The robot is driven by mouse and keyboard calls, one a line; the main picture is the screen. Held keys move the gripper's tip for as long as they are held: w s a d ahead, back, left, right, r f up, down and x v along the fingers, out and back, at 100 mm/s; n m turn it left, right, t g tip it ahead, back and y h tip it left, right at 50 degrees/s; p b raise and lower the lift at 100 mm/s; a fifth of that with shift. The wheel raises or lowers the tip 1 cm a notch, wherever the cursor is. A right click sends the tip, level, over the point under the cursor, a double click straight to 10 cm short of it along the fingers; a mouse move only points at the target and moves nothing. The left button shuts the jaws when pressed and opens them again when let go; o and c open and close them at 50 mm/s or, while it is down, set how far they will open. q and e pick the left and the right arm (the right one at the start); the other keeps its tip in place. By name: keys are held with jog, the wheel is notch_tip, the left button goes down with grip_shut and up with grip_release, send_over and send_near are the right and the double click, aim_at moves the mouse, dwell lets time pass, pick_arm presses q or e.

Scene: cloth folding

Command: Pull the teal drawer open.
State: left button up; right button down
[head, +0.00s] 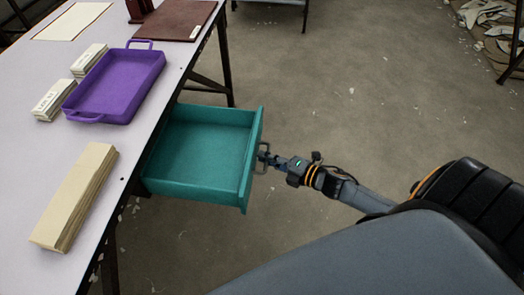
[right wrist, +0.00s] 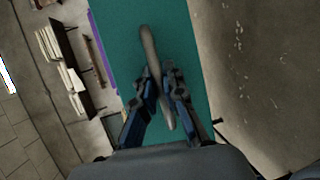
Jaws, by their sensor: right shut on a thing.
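The teal drawer (head: 200,150) sticks out from under the table's right side and stands open; its inside looks empty. A metal handle (head: 262,158) is on its front panel. My right gripper (head: 266,158) is at the handle and shut on it. In the right wrist view the handle (right wrist: 149,50) passes between the two fingers of my right gripper (right wrist: 162,88), with the teal front panel (right wrist: 190,45) behind it. My left gripper is not in view.
The white table (head: 130,150) bears a purple tray (head: 118,85), a cream stack (head: 75,195), small white bundles (head: 52,100) and a brown board (head: 178,18). Its dark legs (head: 225,65) stand beyond the drawer. The concrete floor (head: 340,90) right of the drawer is largely clear.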

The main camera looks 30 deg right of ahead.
jog(key=c, duration=1.7)
grip_release()
jog(key=shift+s, duration=0.15)
jog(key=v, duration=1.1)
jog(key=shift+s+d, duration=0.2)
jog(key=shift+s, duration=0.1)
